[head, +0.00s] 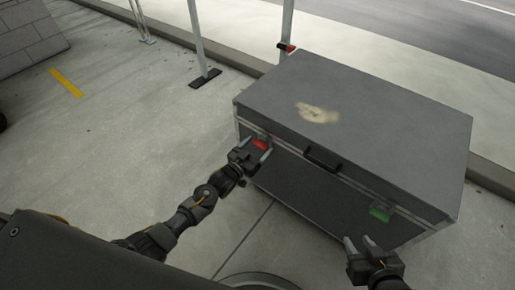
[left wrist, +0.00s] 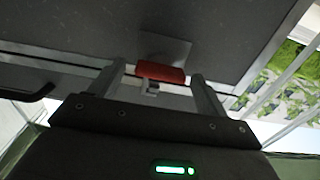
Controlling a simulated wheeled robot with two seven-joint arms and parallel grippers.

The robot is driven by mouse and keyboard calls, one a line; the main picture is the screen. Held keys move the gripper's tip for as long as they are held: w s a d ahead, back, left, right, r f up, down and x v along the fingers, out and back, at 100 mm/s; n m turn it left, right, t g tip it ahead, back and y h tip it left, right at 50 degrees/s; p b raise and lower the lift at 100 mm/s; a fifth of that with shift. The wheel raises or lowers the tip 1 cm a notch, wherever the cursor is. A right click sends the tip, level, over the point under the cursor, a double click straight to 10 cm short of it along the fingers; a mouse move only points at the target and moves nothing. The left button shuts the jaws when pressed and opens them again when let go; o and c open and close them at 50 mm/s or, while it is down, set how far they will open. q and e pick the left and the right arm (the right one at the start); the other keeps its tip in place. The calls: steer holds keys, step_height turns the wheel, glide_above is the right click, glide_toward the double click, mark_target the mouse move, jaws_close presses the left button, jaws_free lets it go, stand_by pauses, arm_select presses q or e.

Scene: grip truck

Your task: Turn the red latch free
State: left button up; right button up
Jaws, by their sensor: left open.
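A grey case (head: 390,110) with a closed lid stands on the pavement. Its red latch (head: 260,144) is on the front face near the left corner. My left gripper (head: 259,148) is open, with its fingers on either side of the red latch. In the left wrist view the red latch (left wrist: 160,71) lies between the two spread fingers of the left gripper (left wrist: 160,80), with a gap on each side. My right gripper (head: 359,243) appears open below the green latch (head: 380,213), apart from the case.
A black handle (head: 322,160) sits on the case front between the two latches. Metal posts (head: 197,40) on dark feet stand behind and left of the case, and one has a red-and-black clamp (head: 286,47). The pavement on the left is mostly clear.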

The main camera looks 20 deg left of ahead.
arm_select(q)
steer(key=shift+w, duration=0.15)
steer(key=shift+c, duration=0.2)
steer(key=c, duration=0.9)
steer(key=shift+c, duration=0.2)
